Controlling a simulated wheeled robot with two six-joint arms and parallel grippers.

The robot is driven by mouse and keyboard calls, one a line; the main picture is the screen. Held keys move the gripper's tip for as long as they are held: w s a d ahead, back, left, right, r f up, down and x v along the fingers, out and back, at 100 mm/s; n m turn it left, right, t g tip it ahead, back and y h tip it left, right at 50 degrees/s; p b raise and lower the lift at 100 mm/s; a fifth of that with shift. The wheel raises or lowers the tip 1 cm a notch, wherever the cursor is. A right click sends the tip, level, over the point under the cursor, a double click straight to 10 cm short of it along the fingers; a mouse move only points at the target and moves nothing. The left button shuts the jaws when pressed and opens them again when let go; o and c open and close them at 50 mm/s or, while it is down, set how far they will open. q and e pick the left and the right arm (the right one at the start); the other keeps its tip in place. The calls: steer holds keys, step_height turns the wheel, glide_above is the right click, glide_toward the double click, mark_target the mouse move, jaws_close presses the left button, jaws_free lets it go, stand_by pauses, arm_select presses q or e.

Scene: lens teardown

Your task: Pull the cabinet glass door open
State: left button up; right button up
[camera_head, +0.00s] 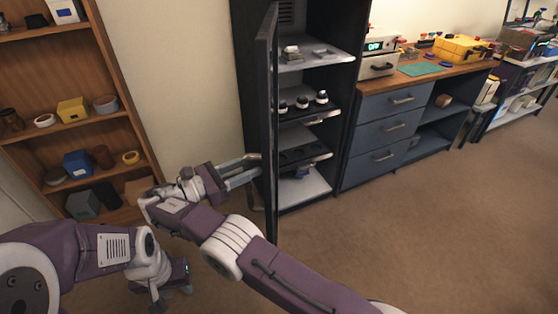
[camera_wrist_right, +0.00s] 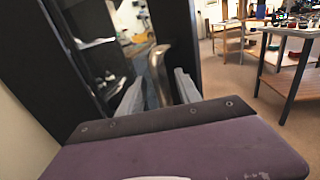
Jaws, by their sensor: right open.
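The dark-framed glass door (camera_head: 267,110) of the tall black cabinet (camera_head: 345,110) stands swung open, seen nearly edge-on in the head view. The shelves behind it are in plain view. My right gripper (camera_head: 243,171) is at the door's left side, at about mid-lower height. In the right wrist view, its two fingers (camera_wrist_right: 158,95) are spread, with the curved metal door handle (camera_wrist_right: 160,72) between them; I cannot tell whether they touch it. My left gripper (camera_head: 168,290) hangs low at the bottom left, away from the cabinet, its fingers unclear.
A wooden shelf unit (camera_head: 80,128) with boxes and jars stands left of the cabinet. A blue drawer unit (camera_head: 385,130) with a wooden top stands to its right. The brown carpet (camera_head: 430,235) in front of the drawers is clear.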

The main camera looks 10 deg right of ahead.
steer(key=s+d+r+p, duration=0.2)
steer(key=s+d+r, duration=0.4)
steer(key=d, duration=0.3)
steer(key=shift+s+d+r, duration=0.3)
steer(key=shift+s+r, duration=0.05)
steer(key=shift+s, duration=0.1)
steer(key=shift+w, duration=0.1)
steer(key=shift+c, duration=0.3)
